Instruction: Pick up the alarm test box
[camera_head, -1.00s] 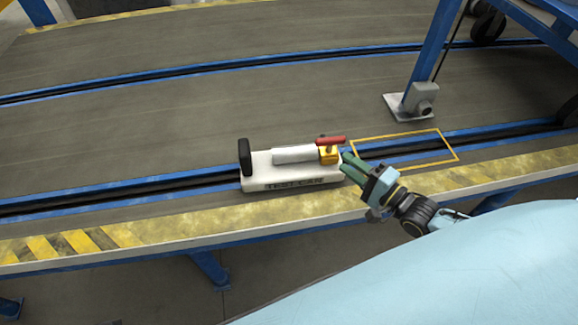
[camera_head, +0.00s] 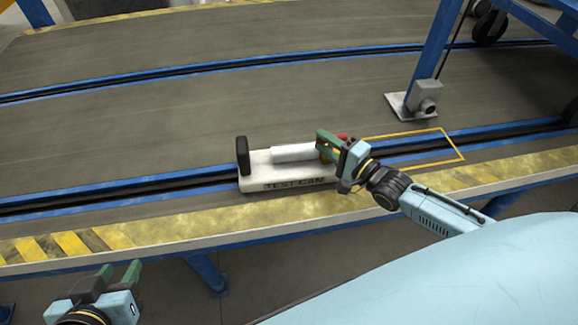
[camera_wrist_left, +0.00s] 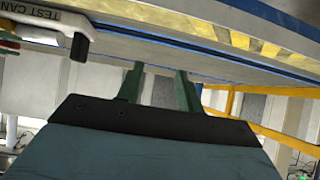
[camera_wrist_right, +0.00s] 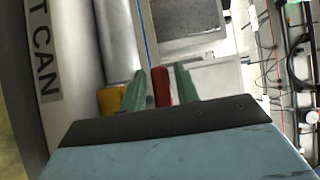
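A white box marked TEST CAN (camera_head: 290,184) sits on the near blue rail of the platform. It carries a pale cylinder (camera_head: 293,153), a black upright end (camera_head: 242,156) and a red lever (camera_head: 343,138). No other test box shows, and I cannot tell whether this is the alarm test box. My right gripper (camera_head: 327,142) is at the box's right end, partly hiding the yellow part there. In the right wrist view its open fingers straddle the red lever (camera_wrist_right: 161,86), beside the yellow part (camera_wrist_right: 114,99). My left gripper (camera_head: 118,271) is open and empty, low at the left, before the platform edge.
A yellow outlined rectangle (camera_head: 452,143) marks the rail right of the box. A blue post (camera_head: 435,50) with a grey foot stands behind it. The yellow-striped platform edge (camera_head: 120,236) runs in front. The platform left of the box is clear.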

